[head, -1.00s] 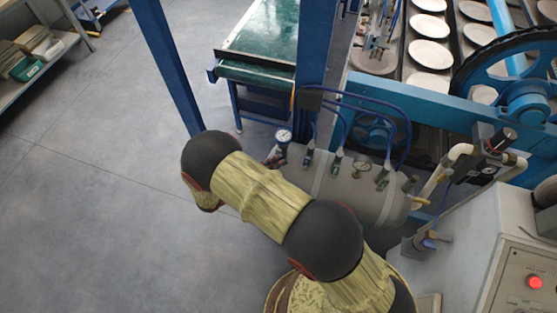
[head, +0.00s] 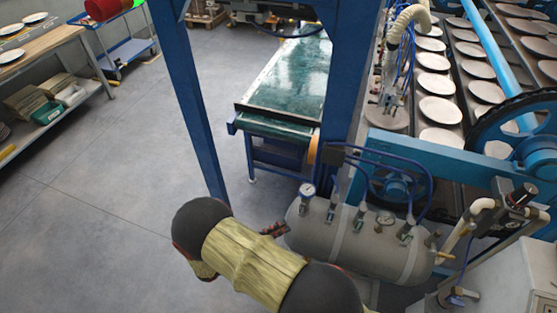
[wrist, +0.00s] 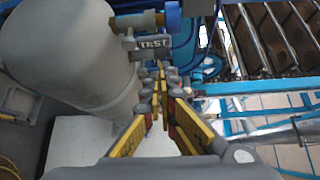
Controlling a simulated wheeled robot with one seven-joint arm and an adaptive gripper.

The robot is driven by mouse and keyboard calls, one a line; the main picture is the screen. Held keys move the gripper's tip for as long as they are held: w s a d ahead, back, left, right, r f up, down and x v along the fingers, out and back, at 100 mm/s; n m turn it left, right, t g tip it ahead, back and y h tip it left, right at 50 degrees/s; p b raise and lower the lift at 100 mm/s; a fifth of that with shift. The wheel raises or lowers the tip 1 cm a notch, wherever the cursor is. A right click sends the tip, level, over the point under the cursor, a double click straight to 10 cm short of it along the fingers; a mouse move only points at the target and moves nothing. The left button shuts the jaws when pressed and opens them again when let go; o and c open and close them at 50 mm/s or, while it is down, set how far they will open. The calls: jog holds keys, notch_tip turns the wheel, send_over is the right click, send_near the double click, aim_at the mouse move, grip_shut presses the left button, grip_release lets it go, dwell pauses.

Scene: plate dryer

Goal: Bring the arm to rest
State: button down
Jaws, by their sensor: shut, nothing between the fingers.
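My gripper (wrist: 161,75) is shut and empty in the wrist view, its yellow-and-dark fingers together. In the head view my arm, in a tan cover with dark joints, crosses the lower middle. The dark finger ends of my gripper (head: 276,229) show just beyond it, by the left end of a grey tank (head: 350,243). The rest of the gripper is hidden behind the arm. In the wrist view the grey tank (wrist: 65,50) is large at the left, close beside the fingers; I cannot tell if they touch.
Gauges and blue hoses rise from the tank. A blue post (head: 190,100) and a green-topped conveyor (head: 290,85) stand behind. Racks of plates (head: 437,110) and a blue wheel (head: 525,145) are at the right. Shelves (head: 55,85) are far left. Grey floor (head: 100,190) at the left is clear.

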jog(key=s+d+f+m+g, duration=0.3)
jog(key=s+m+g, duration=0.1)
jog(key=s+m, duration=0.4)
jog(key=s+d+r+m+g+y+b, duration=0.15)
jog(key=s+r+m+g+y, duration=0.35)
jog(key=m, duration=0.8)
jog(key=s+d+r+m+t+y+b, duration=0.1)
jog(key=d+r+m+t+y+b, duration=0.2)
jog(key=r+m, duration=0.7)
jog(key=s+d+r+m+t+y+b, duration=0.2)
jog(key=d+r+m+y+b, duration=0.5)
jog(key=r, duration=0.5)
jog(key=d+m+b, duration=0.1)
jog(key=d+m, duration=0.1)
jog(key=m, duration=0.1)
jog(key=shift+d+t, duration=0.15)
jog(key=shift+t, duration=0.25)
